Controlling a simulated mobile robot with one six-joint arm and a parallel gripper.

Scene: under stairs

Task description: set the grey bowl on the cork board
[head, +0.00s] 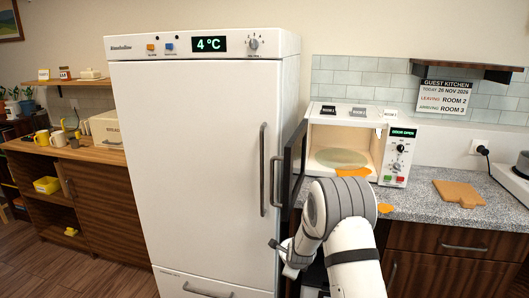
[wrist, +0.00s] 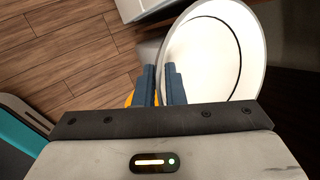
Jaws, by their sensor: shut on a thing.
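The bowl (wrist: 235,50), pale grey-white with a thin dark ring inside, fills the upper right of the wrist view. My gripper (wrist: 160,84) is shut on its near-left rim, with one blue finger inside the bowl and the other outside. The bowl looks empty and tipped relative to the wrist camera. In the head view I cannot make out the bowl; my arm covers that area. The cork board (head: 459,192), tan with a short handle, lies bare on the speckled counter right of the microwave.
The microwave (head: 398,158) stands open with a pale round plate (head: 341,158) inside; its dark door (head: 291,165) sticks out beside the fridge (head: 195,170). Orange pieces (head: 385,208) show beside my arm. A hob (head: 517,178) edges the counter's right. Bare counter (head: 415,203) lies left of the board.

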